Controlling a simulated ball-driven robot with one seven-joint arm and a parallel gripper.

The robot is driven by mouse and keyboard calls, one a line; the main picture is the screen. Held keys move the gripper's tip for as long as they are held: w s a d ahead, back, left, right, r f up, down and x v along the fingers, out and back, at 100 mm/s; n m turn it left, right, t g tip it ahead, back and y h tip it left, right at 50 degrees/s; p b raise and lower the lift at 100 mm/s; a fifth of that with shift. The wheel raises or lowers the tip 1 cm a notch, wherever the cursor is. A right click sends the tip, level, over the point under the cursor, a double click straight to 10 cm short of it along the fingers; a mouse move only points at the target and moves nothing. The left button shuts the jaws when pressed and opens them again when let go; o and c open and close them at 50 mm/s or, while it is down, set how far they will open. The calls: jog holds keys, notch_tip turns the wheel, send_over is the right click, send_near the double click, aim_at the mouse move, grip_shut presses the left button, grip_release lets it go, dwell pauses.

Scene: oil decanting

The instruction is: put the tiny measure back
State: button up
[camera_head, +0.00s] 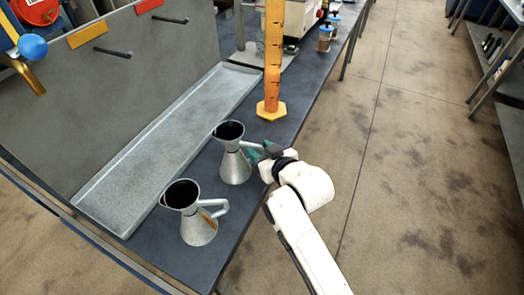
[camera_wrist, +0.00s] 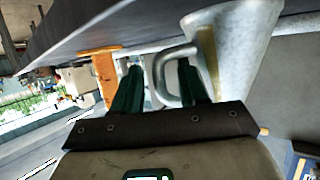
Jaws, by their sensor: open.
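Two metal measures with funnel-like tops stand upright on the dark bench (camera_head: 185,245). The nearer measure (camera_head: 198,228) has its handle to the right. The farther measure (camera_head: 235,165) looks slightly smaller; I cannot tell from size alone which is the tiny one. My gripper (camera_head: 262,150) is at the farther measure's handle. In the wrist view my gripper (camera_wrist: 158,80) is open, with dark green fingers on either side of a handle (camera_wrist: 165,70). The measure's grey cone (camera_wrist: 240,40) is beside the right finger. Contact with the handle is not clear.
A grey upright panel (camera_head: 110,110) carries dark pegs (camera_head: 113,53) under coloured labels. A long metal tray (camera_head: 165,145) lies at its foot. A tall orange graduated cylinder (camera_head: 273,60) stands beyond the measures. Small jars (camera_head: 325,38) stand farther back.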

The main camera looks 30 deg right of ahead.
jog(key=shift+r, duration=0.15)
jog(key=b+v, duration=0.1)
jog(key=v, duration=1.1)
jog(key=s+d+f+g, duration=0.2)
jog(key=s+f+g, duration=0.4)
jog(key=s, duration=0.5)
jog(key=s+d+f+m+g+h, duration=0.1)
jog(key=s+f+g, duration=0.5)
jog(key=s+f, duration=0.5)
jog(key=shift+s+d+g, duration=0.3)
jog(key=shift+s+d, duration=0.1)
jog(key=shift+s, duration=0.15)
